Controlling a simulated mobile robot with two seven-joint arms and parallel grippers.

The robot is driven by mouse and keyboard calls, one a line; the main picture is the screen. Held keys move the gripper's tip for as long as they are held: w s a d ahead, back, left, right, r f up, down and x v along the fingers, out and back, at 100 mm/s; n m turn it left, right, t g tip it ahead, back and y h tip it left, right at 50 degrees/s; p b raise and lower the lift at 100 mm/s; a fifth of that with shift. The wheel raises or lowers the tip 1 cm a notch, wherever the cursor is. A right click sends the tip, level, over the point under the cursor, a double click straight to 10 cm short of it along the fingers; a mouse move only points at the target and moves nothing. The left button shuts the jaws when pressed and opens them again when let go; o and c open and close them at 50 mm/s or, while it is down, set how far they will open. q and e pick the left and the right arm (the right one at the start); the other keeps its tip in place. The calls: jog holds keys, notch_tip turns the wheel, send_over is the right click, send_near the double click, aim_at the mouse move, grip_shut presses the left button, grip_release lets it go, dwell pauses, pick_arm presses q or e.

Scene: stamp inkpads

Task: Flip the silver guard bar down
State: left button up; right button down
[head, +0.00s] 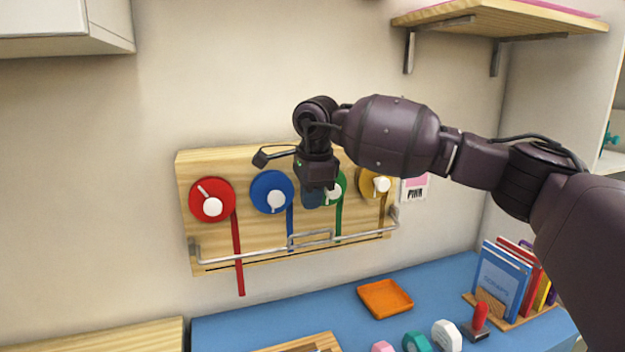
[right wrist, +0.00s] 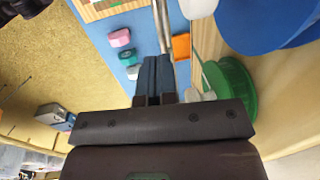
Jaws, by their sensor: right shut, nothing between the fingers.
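The silver guard bar (head: 250,254) runs across the lower front of a wooden board (head: 215,240) on the wall, with a raised rectangular loop at its middle. Its ends meet brackets at the board's sides. My right gripper (head: 313,203) points down in front of the board, above the loop, and covers part of the green spool (head: 341,187). In the right wrist view its fingers (right wrist: 153,62) are together and empty. The bar (right wrist: 162,25) shows just beyond the fingertips there; I cannot tell whether they touch. My left gripper is out of view.
Red (head: 213,190), blue (head: 265,185) and yellow (head: 370,176) spools with hanging ribbons line the board. Below, the blue table (head: 240,325) holds an orange tray (head: 385,298), small stamps and a book rack. A shelf (head: 500,20) juts out upper right.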

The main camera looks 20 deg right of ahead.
aim_at(309, 234)
jog(key=f, duration=0.4)
jog(key=shift+w+f, duration=0.1)
jog(key=shift+w, duration=0.2)
jog(key=shift+w+f, duration=0.1)
jog(key=shift+f, duration=0.8)
jog(key=shift+s+f+t, duration=0.2)
jog(key=shift+f+t, duration=0.1)
jog(key=shift+t, duration=0.2)
notch_tip(309, 234, down, 8)
jog(key=t+b, duration=0.2)
jog(key=t, duration=0.1)
jog(key=shift+t+b, duration=0.35)
jog(key=shift+t, duration=0.05)
dwell(1.2)
